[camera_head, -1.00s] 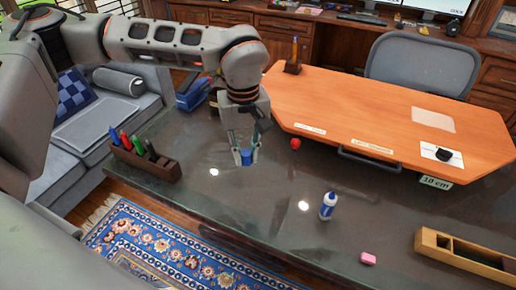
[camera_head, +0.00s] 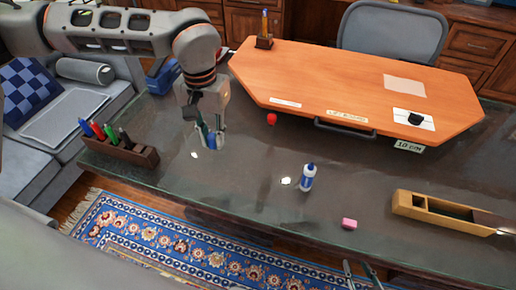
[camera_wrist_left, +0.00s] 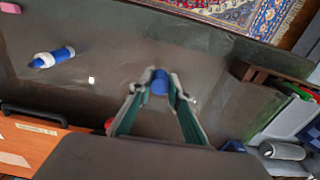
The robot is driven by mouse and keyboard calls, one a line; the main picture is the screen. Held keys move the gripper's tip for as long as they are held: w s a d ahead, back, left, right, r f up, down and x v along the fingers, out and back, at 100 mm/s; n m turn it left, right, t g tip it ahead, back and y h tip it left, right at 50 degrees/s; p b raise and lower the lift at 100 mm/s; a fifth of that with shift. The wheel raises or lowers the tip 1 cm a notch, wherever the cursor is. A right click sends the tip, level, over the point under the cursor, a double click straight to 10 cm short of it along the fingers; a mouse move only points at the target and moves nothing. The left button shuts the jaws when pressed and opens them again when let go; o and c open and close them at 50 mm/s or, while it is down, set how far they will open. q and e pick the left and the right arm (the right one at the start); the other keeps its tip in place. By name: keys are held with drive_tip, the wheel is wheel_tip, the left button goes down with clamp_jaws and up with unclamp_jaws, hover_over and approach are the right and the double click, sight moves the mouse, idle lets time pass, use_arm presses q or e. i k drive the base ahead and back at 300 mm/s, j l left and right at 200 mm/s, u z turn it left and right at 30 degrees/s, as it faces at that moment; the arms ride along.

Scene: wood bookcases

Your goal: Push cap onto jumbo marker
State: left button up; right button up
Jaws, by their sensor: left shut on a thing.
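My left gripper (camera_head: 209,140) is shut on a blue cap (camera_head: 211,141), over the left part of the dark desk. The cap also shows between the fingertips in the left wrist view (camera_wrist_left: 159,82). I cannot tell whether it touches the desk.
A wooden pen holder (camera_head: 120,151) with several pens stands at the desk's left end. A red ball (camera_head: 272,119) lies before the orange board (camera_head: 350,85). A pink eraser (camera_head: 349,223) and a wooden box (camera_head: 440,212) are at right. Desk around the marker is clear.

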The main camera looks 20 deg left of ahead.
sight(309, 172)
drive_tip(key=z, duration=1.25)
drive_tip(key=k+j, duration=0.1)
drive_tip(key=j, duration=0.3)
drive_tip(key=k+j, duration=0.1)
drive_tip(key=j, duration=0.65)
drive_tip(key=k+j, duration=0.15)
drive_tip(key=j, duration=0.25)
